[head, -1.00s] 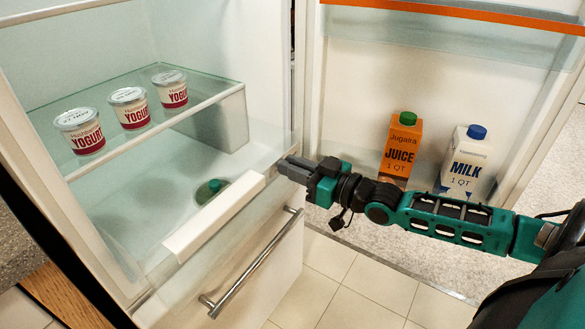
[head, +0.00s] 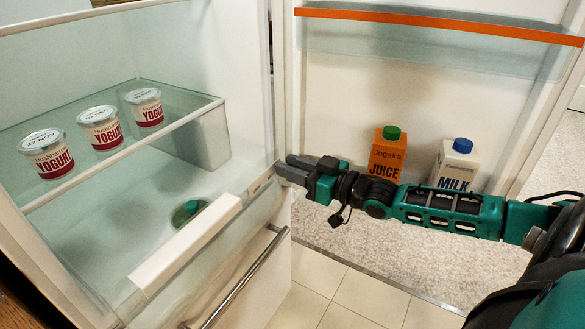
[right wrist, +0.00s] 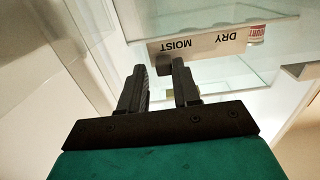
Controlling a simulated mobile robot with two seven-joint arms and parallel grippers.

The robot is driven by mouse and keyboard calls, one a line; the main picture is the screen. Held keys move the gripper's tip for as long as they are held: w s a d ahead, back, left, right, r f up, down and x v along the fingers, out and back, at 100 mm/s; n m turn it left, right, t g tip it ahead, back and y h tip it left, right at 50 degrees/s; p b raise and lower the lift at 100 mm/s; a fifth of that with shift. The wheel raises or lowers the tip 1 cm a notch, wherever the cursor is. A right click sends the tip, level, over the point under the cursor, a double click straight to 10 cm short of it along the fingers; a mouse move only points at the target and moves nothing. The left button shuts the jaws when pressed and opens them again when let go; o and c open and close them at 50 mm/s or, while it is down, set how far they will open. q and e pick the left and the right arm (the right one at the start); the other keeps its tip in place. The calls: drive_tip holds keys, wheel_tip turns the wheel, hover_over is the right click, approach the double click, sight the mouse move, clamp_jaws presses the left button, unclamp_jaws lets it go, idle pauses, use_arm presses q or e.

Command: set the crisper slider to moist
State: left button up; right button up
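The crisper's white slider strip (head: 185,245) runs along the front edge of the shelf above the drawer. In the right wrist view the strip (right wrist: 222,42) shows upside down, with the words DRY and MOIST. A small dark slider tab (right wrist: 163,64) sits at the strip's lower edge near the MOIST end. My right gripper (head: 283,171) is at the strip's right end. In the right wrist view my right gripper (right wrist: 160,72) is open, its fingers apart around the tab's position; contact cannot be told. My left gripper is out of view.
Several yogurt cups (head: 101,128) stand on the glass shelf (head: 200,112) above. A drawer handle (head: 245,275) lies below the strip. The open fridge door holds a juice carton (head: 388,156) and a milk carton (head: 455,168). A round green-topped item (head: 190,210) shows through the glass.

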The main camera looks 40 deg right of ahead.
drive_tip(key=shift+o, duration=1)
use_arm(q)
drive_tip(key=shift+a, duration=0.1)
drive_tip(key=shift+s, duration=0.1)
use_arm(e)
drive_tip(key=shift+s, duration=0.1)
use_arm(q)
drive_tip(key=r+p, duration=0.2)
drive_tip(key=p, duration=0.1)
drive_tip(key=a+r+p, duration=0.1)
drive_tip(key=p, duration=0.1)
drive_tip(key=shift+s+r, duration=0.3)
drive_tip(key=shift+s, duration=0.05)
use_arm(e)
drive_tip(key=v, duration=1.2)
drive_tip(key=shift+s+d, duration=0.2)
drive_tip(key=shift+s, duration=0.15)
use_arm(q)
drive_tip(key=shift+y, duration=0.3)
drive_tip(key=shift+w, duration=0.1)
